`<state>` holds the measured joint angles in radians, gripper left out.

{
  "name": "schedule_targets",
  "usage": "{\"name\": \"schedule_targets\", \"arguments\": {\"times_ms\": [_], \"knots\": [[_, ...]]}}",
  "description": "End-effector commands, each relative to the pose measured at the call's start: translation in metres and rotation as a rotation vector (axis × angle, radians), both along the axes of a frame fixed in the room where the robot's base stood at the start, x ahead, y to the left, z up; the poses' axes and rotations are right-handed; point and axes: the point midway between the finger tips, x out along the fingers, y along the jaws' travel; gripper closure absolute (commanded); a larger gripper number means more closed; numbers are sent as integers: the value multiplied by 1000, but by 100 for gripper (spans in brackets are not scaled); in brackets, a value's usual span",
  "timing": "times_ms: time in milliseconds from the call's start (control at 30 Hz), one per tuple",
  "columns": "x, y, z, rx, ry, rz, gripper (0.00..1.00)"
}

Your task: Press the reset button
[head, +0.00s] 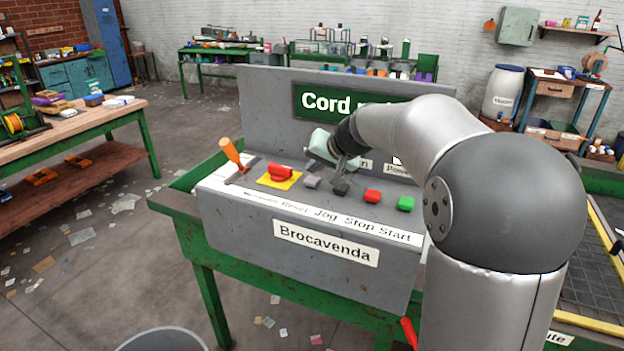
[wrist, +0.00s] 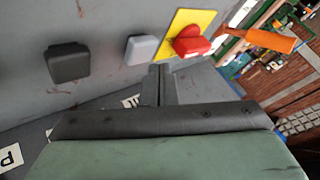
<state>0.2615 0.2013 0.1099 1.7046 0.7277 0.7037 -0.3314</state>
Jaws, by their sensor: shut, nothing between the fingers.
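The grey button (head: 312,181), which lines up with the small "Reset" label, sits on the sloped console panel (head: 228,192) between a red knob (head: 281,172) on a yellow plate and a black button (head: 341,190). In the wrist view the grey button (wrist: 141,49) is in plain sight, with the black button (wrist: 68,62) to its left and the red knob (wrist: 190,42) to its right. My gripper (head: 339,177) is shut and empty. It is over the panel, by the grey and black buttons. In the wrist view its fingertips (wrist: 161,71) show just below the grey button; contact cannot be told.
An orange-handled lever (head: 231,153) stands at the panel's left end. A red button (head: 373,196) and a green button (head: 405,203) are to the right. The upright back panel (head: 262,95) rises behind, its sign partly hidden by my arm.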

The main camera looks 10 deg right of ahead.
Motion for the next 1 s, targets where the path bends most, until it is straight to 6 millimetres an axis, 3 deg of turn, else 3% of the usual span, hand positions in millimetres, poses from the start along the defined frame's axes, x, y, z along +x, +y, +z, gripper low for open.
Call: {"name": "schedule_targets", "arguments": {"times_ms": [1000], "knots": [[0,0,-9,0,-1,-1,100]]}}
